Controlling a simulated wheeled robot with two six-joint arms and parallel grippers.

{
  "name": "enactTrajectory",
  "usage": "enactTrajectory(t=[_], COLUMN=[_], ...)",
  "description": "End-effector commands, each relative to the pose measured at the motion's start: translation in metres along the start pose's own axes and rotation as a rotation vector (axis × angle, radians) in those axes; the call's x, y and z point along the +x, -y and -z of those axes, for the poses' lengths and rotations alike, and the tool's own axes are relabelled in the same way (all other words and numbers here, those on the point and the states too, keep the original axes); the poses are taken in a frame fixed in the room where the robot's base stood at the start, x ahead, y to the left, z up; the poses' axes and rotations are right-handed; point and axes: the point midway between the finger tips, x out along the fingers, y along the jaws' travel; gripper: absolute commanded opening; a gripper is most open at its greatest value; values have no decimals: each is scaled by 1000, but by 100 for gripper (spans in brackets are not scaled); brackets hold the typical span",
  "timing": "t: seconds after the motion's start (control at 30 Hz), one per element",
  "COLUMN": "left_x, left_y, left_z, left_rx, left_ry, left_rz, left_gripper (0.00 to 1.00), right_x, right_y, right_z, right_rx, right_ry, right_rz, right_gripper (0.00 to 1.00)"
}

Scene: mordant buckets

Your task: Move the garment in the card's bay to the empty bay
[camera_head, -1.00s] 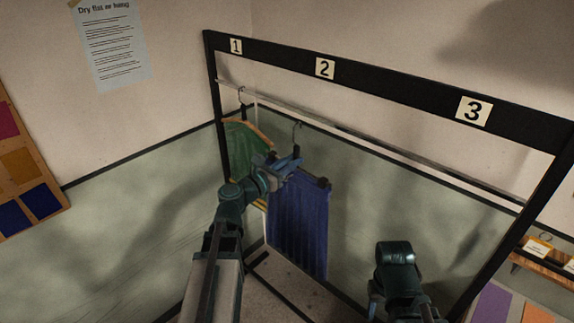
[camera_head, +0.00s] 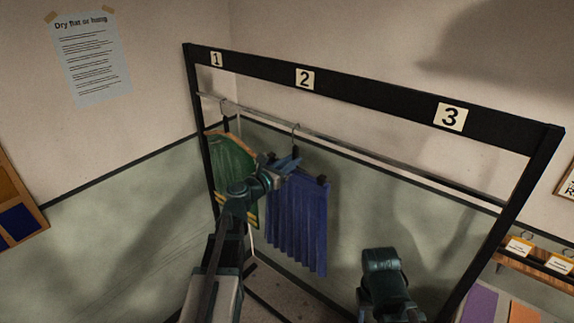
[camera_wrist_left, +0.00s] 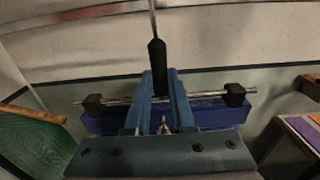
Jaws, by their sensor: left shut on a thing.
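A blue pleated skirt (camera_head: 298,225) hangs from a clip hanger in front of bay 2 (camera_head: 304,79). My left gripper (camera_head: 292,163) is shut on the dark grip of that hanger, above the skirt. The grip (camera_wrist_left: 157,66) stands upright between the fingers in the left wrist view, with the clip bar crossing behind. The hanger's hook overlaps the rail (camera_head: 380,158) in the head view; I cannot tell whether it rests on it. A green garment (camera_head: 230,165) hangs in bay 1 (camera_head: 216,59). Bay 3 (camera_head: 450,116) has no garment. My right gripper is not visible, only its arm.
The black rack frame (camera_head: 525,180) has a post at each end. Small cards (camera_head: 518,246) stand on a wooden shelf at the right, above purple and orange swatches (camera_head: 479,303). A printed notice (camera_head: 90,65) hangs on the left wall. The rail is clear right of the skirt.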

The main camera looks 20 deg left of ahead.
Motion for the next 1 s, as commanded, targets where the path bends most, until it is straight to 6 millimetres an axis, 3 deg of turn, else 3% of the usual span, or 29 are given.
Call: enactTrajectory(t=[0.57,1.0], left_x=[45,44], left_y=[-1,0], left_z=[0,20], left_rx=[-1,-1], left_ry=[1,1], left_rz=[0,0], left_gripper=[0,0], right_x=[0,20], right_y=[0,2], right_z=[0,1], right_rx=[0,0], right_ry=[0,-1], right_rz=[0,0], right_gripper=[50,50])
